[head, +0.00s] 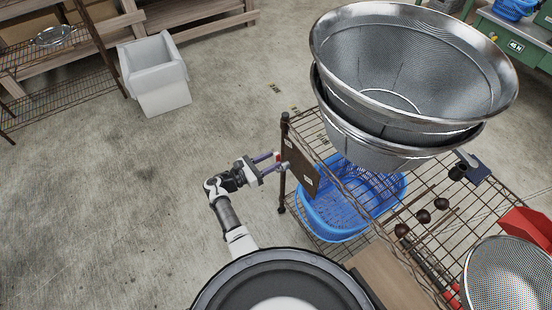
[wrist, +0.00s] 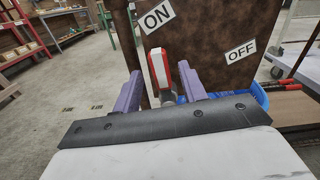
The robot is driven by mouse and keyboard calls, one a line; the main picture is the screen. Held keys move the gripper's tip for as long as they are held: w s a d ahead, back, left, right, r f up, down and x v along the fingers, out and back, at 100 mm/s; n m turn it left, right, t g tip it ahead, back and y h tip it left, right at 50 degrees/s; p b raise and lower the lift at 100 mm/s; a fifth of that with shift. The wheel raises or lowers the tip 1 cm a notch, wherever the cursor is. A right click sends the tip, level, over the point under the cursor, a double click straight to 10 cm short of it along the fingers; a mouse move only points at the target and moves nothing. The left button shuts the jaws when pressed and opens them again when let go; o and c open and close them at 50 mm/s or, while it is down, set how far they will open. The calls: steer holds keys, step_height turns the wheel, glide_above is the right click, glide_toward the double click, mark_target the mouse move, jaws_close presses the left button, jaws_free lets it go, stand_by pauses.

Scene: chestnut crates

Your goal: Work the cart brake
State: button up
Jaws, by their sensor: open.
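The cart brake lever (wrist: 158,68) has a red and white handle and stands in front of a brown panel (wrist: 215,65). Its tip is just below the ON label (wrist: 157,18); the OFF label (wrist: 241,51) is to its right. In the head view the brown panel (head: 301,166) hangs on the left end of the wire cart (head: 432,178). My gripper (head: 272,162) is open at that panel. In the wrist view, its purple fingers (wrist: 160,71) are on either side of the lever, with gaps showing. The lever's pivot is hidden.
The cart carries stacked metal strainers (head: 412,75), a blue basket (head: 345,200) and several chestnuts (head: 422,216). A white bin (head: 155,80) and a wire shelf (head: 60,85) stand at the upper left. The floor left of my arm is clear.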

steer(key=b+v, duration=0.1)
steer(key=v, duration=0.9)
steer(key=shift+s+a+b, duration=0.2)
steer(key=shift+a+b, duration=0.1)
steer(key=shift+b, duration=0.05)
